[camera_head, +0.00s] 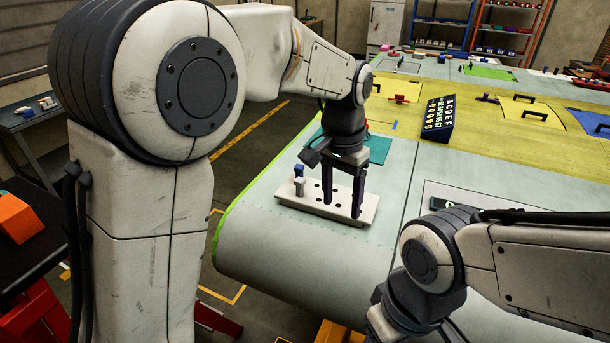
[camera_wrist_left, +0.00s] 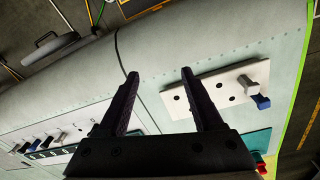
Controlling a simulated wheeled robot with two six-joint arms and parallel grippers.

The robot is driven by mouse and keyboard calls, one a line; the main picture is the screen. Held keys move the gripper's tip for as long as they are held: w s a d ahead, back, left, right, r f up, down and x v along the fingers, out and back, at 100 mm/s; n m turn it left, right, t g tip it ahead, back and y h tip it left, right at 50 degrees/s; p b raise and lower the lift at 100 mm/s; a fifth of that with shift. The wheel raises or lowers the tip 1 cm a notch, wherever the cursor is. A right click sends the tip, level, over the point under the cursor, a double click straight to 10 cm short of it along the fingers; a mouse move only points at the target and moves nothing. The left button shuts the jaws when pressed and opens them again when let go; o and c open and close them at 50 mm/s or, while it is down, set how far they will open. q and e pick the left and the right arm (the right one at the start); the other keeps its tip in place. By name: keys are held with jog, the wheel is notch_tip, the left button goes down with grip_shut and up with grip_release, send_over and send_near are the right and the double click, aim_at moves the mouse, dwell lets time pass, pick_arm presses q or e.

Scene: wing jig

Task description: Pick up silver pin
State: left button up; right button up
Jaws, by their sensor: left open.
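A silver pin (camera_head: 299,187) stands upright in the left end of a white plate with holes (camera_head: 342,219), on the pale wing surface. A blue pin (camera_head: 298,169) stands just behind it. My left gripper (camera_head: 342,208) is open and empty, pointing down by the plate's right part, to the right of the silver pin.
A teal mat (camera_head: 378,150) lies behind the plate. A dark lettered block (camera_head: 438,119) stands farther back on the yellow area. The wing's edge drops off left of the plate.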

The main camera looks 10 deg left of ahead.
pick_arm(q)
jog(key=w+a+r+n+p, duration=0.1)
jog(key=w+a, duration=0.4)
jog(key=w, duration=0.5)
jog(key=p, duration=0.1)
send_near(300, 179)
jog(key=shift+s+f+n+y, duration=0.2)
jog(key=shift+f+n+y, duration=0.1)
jog(key=shift+n, duration=0.1)
notch_tip(300, 179, down, 4)
jog(key=shift+r+p, duration=0.2)
jog(key=shift+p, duration=0.15)
jog(key=shift+f, duration=0.3)
jog(key=f+p, duration=0.2)
jog(key=f, duration=0.1)
jog(key=f+p, duration=0.1)
jog(key=f, duration=0.1)
jog(key=shift+w+d, duration=0.15)
jog(key=shift+d, duration=0.1)
jog(key=shift+f, duration=0.25)
grip_shut()
